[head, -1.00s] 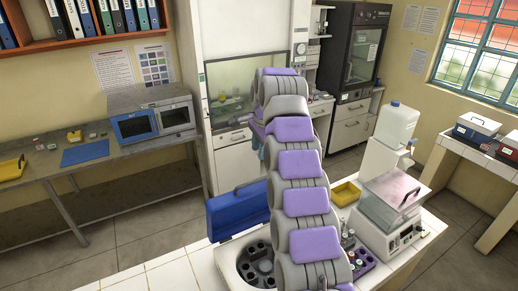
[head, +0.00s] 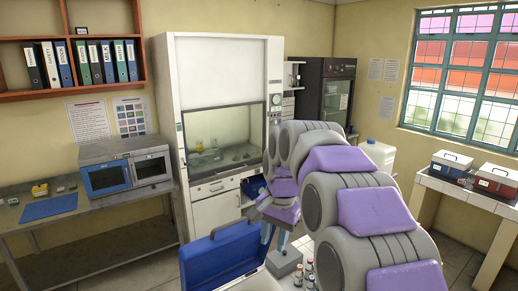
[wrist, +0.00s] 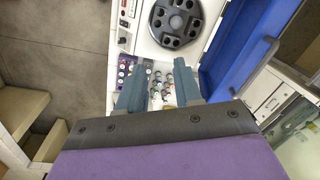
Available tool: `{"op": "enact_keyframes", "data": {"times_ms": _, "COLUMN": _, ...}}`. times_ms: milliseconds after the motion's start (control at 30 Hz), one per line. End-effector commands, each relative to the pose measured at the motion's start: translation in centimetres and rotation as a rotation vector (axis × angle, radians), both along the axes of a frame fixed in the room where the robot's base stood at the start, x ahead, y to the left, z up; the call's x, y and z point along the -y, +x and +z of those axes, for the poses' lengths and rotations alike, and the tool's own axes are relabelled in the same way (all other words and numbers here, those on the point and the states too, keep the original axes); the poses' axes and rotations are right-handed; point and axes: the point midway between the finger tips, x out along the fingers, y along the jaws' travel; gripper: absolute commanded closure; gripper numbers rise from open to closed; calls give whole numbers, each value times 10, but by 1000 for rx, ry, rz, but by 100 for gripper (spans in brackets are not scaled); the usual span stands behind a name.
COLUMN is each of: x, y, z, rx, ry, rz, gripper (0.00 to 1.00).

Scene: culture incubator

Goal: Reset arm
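My arm rises from the lower right of the head view, bends over and hangs down near the middle. My gripper (head: 270,244) points down at its end, and part of it is hidden behind my arm links. In the wrist view, my gripper (wrist: 163,72) has its two blue-grey fingers apart. Nothing is held between them. Small vials (wrist: 160,88) show beyond the gap, lower down on the bench.
An open blue lid (head: 222,258) stands close to my gripper; in the wrist view it is beside a round black rotor (wrist: 177,22). A fume hood (head: 222,150), microwave (head: 125,168) and water container (head: 378,156) stand farther back. Floor shows at lower left.

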Motion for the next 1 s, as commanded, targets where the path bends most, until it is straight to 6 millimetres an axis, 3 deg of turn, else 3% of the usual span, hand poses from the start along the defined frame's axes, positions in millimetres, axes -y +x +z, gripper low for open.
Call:
{"op": "enact_keyframes", "data": {"times_ms": 33, "x": 8, "y": -17, "z": -13, "rx": -8, "ry": -6, "rz": 24, "gripper": 66}}
{"op": "enact_keyframes", "data": {"times_ms": 367, "x": 48, "y": -126, "z": -78, "rx": -55, "ry": -38, "rz": 211, "gripper": 66}}
{"op": "enact_keyframes", "data": {"times_ms": 600, "x": 75, "y": -214, "z": -139, "rx": -95, "ry": -56, "rz": 335, "gripper": 66}}
{"op": "enact_keyframes", "data": {"times_ms": 833, "x": 94, "y": -299, "z": -205, "rx": -136, "ry": -61, "rz": 443, "gripper": 66}}
{"op": "enact_keyframes", "data": {"times_ms": 1000, "x": 102, "y": -343, "z": -240, "rx": -155, "ry": -59, "rz": 499, "gripper": 66}}
